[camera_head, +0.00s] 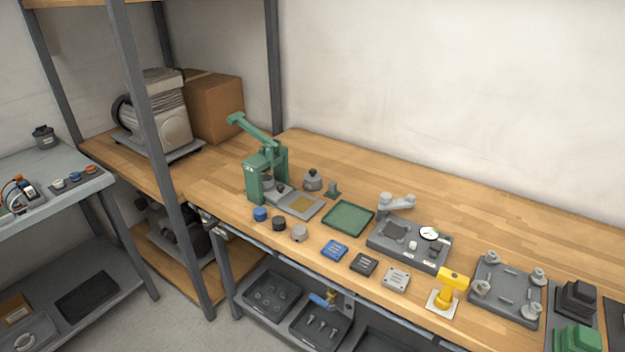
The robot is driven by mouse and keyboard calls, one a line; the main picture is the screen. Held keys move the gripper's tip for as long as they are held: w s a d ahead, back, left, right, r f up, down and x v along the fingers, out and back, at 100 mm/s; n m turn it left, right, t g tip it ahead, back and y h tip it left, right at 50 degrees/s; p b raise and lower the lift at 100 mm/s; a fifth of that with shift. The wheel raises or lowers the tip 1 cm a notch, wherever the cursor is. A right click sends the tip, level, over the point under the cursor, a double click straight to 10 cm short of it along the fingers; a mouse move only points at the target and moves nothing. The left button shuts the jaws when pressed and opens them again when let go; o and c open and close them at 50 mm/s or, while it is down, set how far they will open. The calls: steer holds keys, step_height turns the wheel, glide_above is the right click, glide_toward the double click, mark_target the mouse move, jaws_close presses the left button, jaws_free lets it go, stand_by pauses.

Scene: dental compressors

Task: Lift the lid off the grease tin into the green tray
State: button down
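The green tray (348,218) lies flat on the wooden bench, and it looks empty. A squat round grey tin with a small knob on top (313,181) stands behind and to the left of the tray; it looks like the grease tin with its lid on. It is upright and apart from the tray. The view is too small to show the seam between lid and tin. My gripper is not in view.
A green lever press (265,172) stands left of the tin, and a small green-grey post (333,190) stands just right of it. Blue, black and grey knobs (279,223) sit in front. A grey gauge fixture (410,243) is right of the tray. The bench behind is clear.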

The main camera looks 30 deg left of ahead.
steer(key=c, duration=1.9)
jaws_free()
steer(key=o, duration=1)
